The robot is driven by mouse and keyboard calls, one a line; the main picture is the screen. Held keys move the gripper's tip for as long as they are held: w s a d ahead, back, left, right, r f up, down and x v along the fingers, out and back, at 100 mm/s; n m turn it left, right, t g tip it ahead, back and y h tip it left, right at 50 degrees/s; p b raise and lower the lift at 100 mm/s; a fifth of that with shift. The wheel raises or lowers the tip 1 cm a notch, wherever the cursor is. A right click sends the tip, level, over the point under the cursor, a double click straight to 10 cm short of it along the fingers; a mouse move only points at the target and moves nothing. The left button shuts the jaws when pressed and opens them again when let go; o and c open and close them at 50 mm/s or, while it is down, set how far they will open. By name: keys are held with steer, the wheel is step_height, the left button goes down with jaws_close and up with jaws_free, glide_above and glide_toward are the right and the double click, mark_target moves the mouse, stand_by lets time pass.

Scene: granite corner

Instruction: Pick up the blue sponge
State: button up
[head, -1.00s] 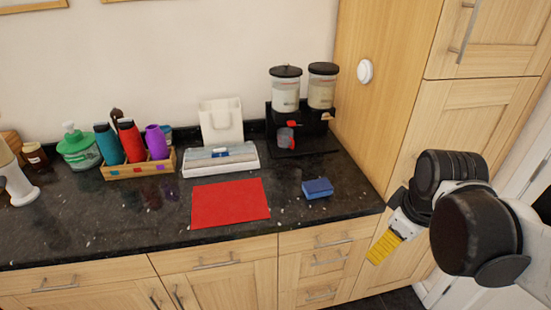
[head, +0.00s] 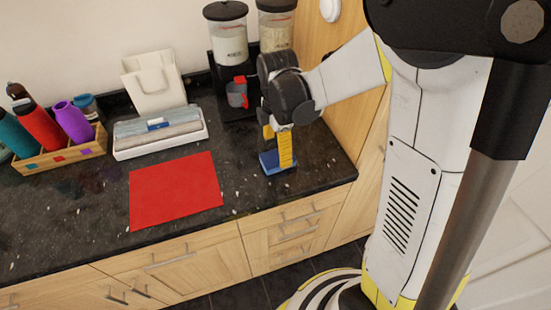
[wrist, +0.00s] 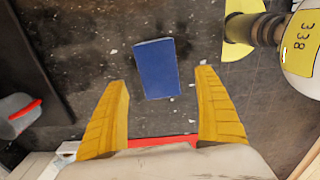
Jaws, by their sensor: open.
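The blue sponge (head: 268,163) lies flat on the dark granite counter, to the right of the red mat. In the head view my gripper (head: 277,150) is over it, fingers pointing down, and one yellow finger hides part of the sponge. In the wrist view the whole sponge (wrist: 157,68) shows beyond the fingertips, roughly centred between them. My gripper (wrist: 165,82) is open, with nothing between its yellow fingers. I cannot tell the exact height of the fingertips above the counter.
A red mat (head: 175,192) lies left of the sponge. Behind stand a dispenser with two jars (head: 230,45) and a red-and-grey cup (head: 237,93). A box of cloths (head: 160,136) and a bottle crate (head: 62,152) are further left. The counter's front edge is close.

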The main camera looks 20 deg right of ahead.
mark_target(278, 156)
steer(key=f+b, duration=0.1)
steer(key=f, duration=0.1)
steer(key=f+b, duration=0.1)
steer(key=f, duration=0.2)
steer(key=shift+w+d+f, duration=0.1)
steer(key=shift+d+f, duration=0.1)
steer(key=shift+f, duration=0.15)
steer(key=shift+r, duration=0.1)
steer(key=c, duration=1.1)
